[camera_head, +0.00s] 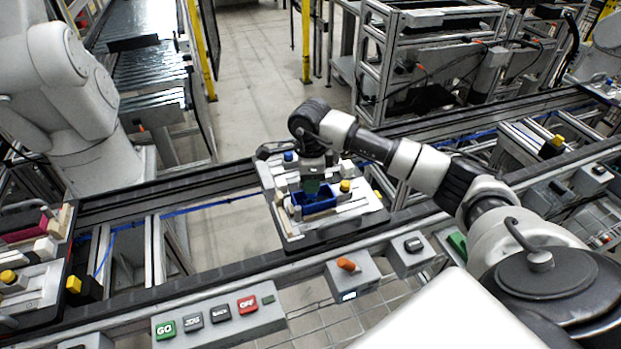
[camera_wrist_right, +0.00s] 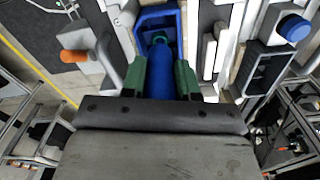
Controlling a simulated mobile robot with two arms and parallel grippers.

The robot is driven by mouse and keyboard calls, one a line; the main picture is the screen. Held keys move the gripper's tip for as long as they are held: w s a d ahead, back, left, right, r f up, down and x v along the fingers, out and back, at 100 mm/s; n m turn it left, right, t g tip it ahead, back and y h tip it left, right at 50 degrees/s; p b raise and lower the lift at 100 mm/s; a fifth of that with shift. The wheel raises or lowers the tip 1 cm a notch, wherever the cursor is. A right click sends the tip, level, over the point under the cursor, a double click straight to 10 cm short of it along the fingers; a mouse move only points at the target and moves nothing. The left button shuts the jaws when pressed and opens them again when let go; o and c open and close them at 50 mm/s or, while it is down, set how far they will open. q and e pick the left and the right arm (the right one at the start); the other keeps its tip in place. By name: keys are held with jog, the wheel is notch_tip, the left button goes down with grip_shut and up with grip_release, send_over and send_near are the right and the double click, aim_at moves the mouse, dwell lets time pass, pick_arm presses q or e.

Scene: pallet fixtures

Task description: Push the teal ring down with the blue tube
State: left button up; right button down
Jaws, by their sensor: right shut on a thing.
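My right gripper (camera_head: 312,186), with green fingers, is over the blue open holder (camera_head: 322,205) on the pallet. In the right wrist view its fingers (camera_wrist_right: 160,82) are shut on the blue tube (camera_wrist_right: 160,66). The tube's far end points into the blue holder (camera_wrist_right: 172,19). I cannot tell whether the tube touches anything inside it. A small dark teal patch shows at the tube's far end, but I cannot tell if it is the teal ring. The ring is not clear in the head view. My left gripper is not in view.
The pallet (camera_head: 345,222) sits on the conveyor and carries pale blocks, a yellow knob (camera_head: 345,186) and a blue knob (camera_head: 288,156). Another loaded pallet stands at the left edge. A button panel (camera_head: 220,315) and an orange-handled switch box (camera_head: 352,277) stand in front.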

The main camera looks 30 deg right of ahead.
jog(key=shift+f+b, duration=0.4)
jog(key=shift+f, duration=0.1)
jog(key=shift+b, duration=0.35)
dwell(1.1)
jog(key=shift+f+b, duration=0.45)
jog(key=shift+f+b, duration=0.5)
jog(key=shift+b, duration=0.55)
dwell(3.6)
jog(key=shift+r, duration=0.1)
dwell(0.3)
